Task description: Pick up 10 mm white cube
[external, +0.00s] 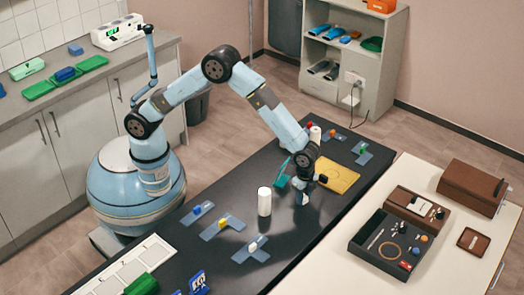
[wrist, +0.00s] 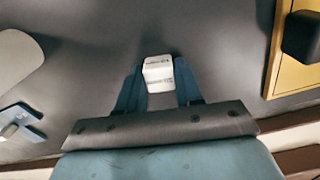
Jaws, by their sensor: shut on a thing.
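The white cube (wrist: 158,73) sits between the two dark blue fingers of my gripper (wrist: 158,90) in the wrist view. Small dark print shows on its faces. The fingers touch it on both sides, so my gripper is shut on it. In the external view my gripper (external: 302,199) points down over the black table, and the small pale cube at its tips is hard to make out. I cannot tell whether the cube touches the table or hangs just above it.
A white cylinder (external: 264,202) stands left of my gripper, and a yellow tray (external: 340,176) lies to the right. Blue flat holders (external: 223,227) with small coloured pieces lie nearer the front. Another white cylinder (external: 315,134) stands farther back. Dark table (external: 290,238) is bare in front of my gripper.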

